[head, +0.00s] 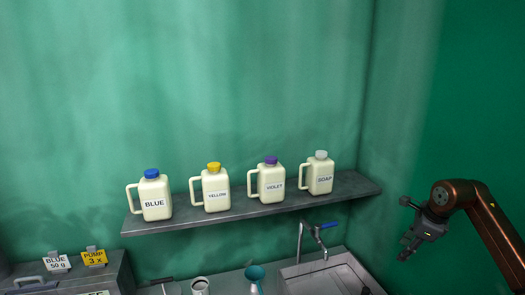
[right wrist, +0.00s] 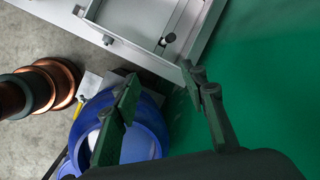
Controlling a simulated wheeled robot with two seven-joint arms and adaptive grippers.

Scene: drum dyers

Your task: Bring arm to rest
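My right arm comes in from the right edge in the head view, with its gripper (head: 405,229) in the air to the right of the shelf and sink. Its two fingers are spread apart with nothing between them. The right wrist view also shows the right gripper (right wrist: 160,72) open and empty, above the floor near a blue drum (right wrist: 150,120) and the sink edge. My left gripper is not in view.
A dark shelf (head: 270,206) on the green wall holds the BLUE (head: 154,198), YELLOW (head: 216,188), VIOLET (head: 271,181) and SOAP (head: 320,175) jugs.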

